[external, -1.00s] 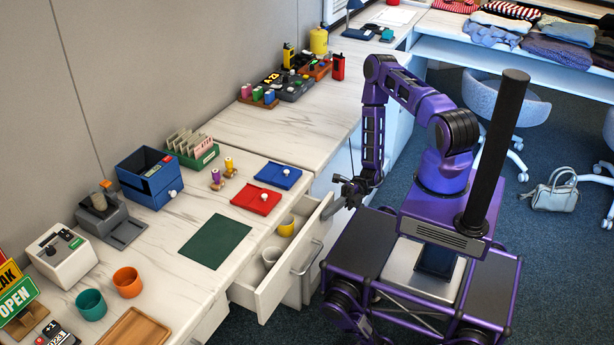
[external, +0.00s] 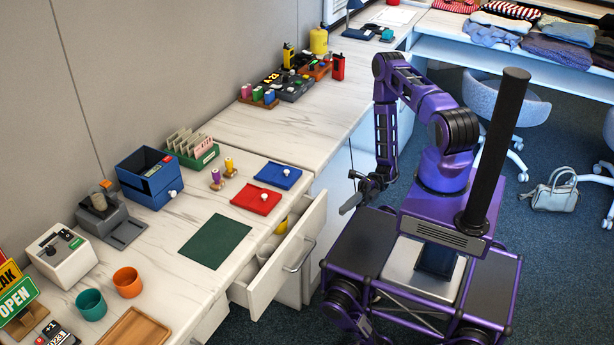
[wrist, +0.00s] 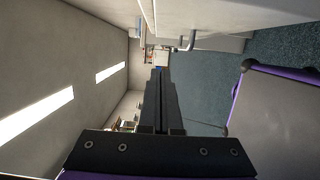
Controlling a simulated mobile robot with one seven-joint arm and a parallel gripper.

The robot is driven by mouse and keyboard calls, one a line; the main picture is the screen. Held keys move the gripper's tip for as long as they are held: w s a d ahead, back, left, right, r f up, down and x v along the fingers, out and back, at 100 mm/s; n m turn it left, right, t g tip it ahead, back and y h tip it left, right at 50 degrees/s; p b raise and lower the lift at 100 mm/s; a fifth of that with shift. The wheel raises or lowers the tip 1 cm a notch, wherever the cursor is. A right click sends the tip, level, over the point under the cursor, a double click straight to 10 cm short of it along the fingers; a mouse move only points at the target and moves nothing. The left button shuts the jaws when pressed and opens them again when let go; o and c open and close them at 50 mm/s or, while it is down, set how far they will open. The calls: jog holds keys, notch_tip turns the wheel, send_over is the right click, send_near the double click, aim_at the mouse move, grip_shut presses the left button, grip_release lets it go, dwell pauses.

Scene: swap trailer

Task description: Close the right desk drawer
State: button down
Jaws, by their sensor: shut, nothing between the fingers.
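The desk drawer (external: 283,272) is partly open, its white front and metal handle (external: 301,256) standing out from the desk. Inside it, a yellow mug (external: 282,226) and a pale cup (external: 265,252) show partly, under the desktop's edge. My gripper (external: 343,211) is just right of the far end of the drawer front, with a small gap in the picture. Its dark fingers are together and empty; they also show shut in the wrist view (wrist: 159,76). A bar-like handle shows beyond the fingers in the wrist view (wrist: 192,40); I cannot tell whose it is.
The desktop (external: 165,245) bears a green mat (external: 215,241), red tray (external: 255,199), blue tray (external: 278,175) and blue box (external: 150,178). My base stands close to the drawer's right. A chair (external: 500,104) and a bag (external: 556,192) are farther right.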

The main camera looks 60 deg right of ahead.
jog(key=v, duration=0.5)
jog(key=shift+d+r, duration=0.1)
jog(key=shift+d, duration=0.25)
